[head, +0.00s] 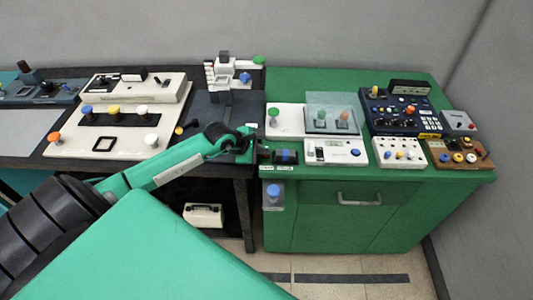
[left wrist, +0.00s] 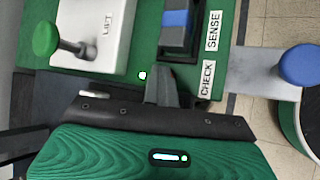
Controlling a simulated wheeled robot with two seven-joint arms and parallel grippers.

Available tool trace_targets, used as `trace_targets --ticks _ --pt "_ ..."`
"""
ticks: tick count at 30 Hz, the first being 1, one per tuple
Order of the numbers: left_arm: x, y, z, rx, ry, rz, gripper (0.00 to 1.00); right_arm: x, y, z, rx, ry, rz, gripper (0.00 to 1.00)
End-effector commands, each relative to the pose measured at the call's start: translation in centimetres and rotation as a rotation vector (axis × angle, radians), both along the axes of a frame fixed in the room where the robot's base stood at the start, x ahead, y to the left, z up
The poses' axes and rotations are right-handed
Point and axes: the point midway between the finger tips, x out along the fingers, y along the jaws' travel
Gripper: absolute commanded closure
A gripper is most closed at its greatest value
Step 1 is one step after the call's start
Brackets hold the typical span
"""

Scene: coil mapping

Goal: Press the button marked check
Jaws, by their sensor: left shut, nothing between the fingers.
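The CHECK label (left wrist: 206,80) lies on the green cabinet top's front edge, beside the SENSE label (left wrist: 213,30). A blue round button (left wrist: 300,65) stands on a grey bracket next to the CHECK label. In the head view this blue button (head: 273,191) is on the cabinet's front, below the labels. My left gripper (head: 250,143) is shut and empty at the cabinet's left edge, up and left of the button. In the left wrist view its closed fingers (left wrist: 161,86) are near the CHECK label, left of the button and apart from it. My right gripper is not seen.
A black slot with a blue strip (head: 286,156) and a white LIFT panel with a green knob (head: 273,113) are close to the left gripper. Several panels crowd the green cabinet (head: 450,185). A dark table with a white console (head: 70,148) stands left. Floor is open before the cabinet.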

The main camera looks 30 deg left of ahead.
Motion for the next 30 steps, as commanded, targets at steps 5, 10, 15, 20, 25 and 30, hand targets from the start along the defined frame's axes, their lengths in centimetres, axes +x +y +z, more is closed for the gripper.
trace_targets --ticks 5,10,15,20,25,30 --pt "0.0 0.3 0.5 0.005 -0.001 0.003 1.0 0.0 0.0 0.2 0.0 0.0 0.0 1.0" --pt "0.1 0.3 0.7 0.003 -0.005 0.002 1.0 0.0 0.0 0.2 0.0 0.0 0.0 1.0" --pt "0.2 0.2 1.4 0.002 -0.008 0.002 1.0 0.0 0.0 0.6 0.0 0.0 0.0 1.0" --pt "0.2 0.2 3.0 0.002 -0.009 0.001 1.0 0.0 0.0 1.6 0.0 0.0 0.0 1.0" --pt "0.2 0.2 4.8 0.001 -0.01 0.001 1.0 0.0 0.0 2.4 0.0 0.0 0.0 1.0" --pt "0.2 0.2 5.9 0.002 -0.011 0.001 1.0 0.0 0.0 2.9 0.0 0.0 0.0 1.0"
